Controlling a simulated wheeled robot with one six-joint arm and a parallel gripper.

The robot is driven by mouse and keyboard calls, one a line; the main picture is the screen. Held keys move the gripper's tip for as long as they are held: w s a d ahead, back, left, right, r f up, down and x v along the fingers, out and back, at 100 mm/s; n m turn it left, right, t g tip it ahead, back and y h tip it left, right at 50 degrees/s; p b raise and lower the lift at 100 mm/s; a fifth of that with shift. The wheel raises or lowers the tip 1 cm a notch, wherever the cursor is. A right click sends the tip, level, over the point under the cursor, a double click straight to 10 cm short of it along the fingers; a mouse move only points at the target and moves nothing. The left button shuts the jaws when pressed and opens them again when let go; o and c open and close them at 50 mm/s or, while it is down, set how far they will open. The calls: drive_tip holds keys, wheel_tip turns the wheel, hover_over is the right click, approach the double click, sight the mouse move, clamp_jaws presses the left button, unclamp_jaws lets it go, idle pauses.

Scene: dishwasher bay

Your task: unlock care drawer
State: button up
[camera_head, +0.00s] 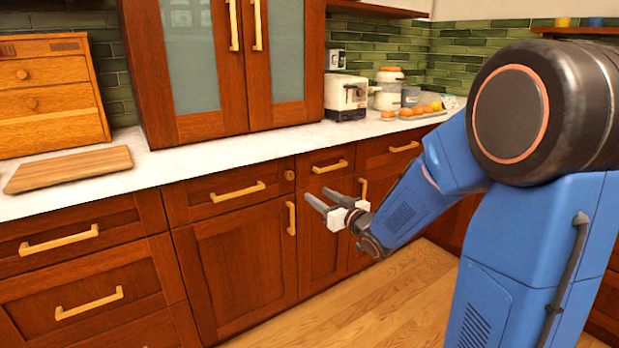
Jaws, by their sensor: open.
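A wooden drawer front (200,205) with a brass bar handle (238,191) sits under the counter, left of my gripper. A small round wooden knob (289,175) is near its upper right corner and looks like a lock knob; its turned position is too small to tell. The drawer looks shut. My gripper (317,194) is open and empty, its two dark fingers pointing left toward the cabinet fronts. In the picture the fingertips are a little below and right of the knob; their distance from the cabinet face is hard to judge.
A cabinet door with a vertical handle (291,218) is below the drawer. Another drawer handle (329,166) is just above my gripper. The counter holds a cutting board (68,169), a wooden drawer box (50,95) and a toaster (346,96). The wooden floor (390,300) is clear.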

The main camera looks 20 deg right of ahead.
sight(291, 176)
drive_tip(key=x, duration=1.7)
drive_tip(key=shift+w+r, duration=0.15)
clamp_jaws()
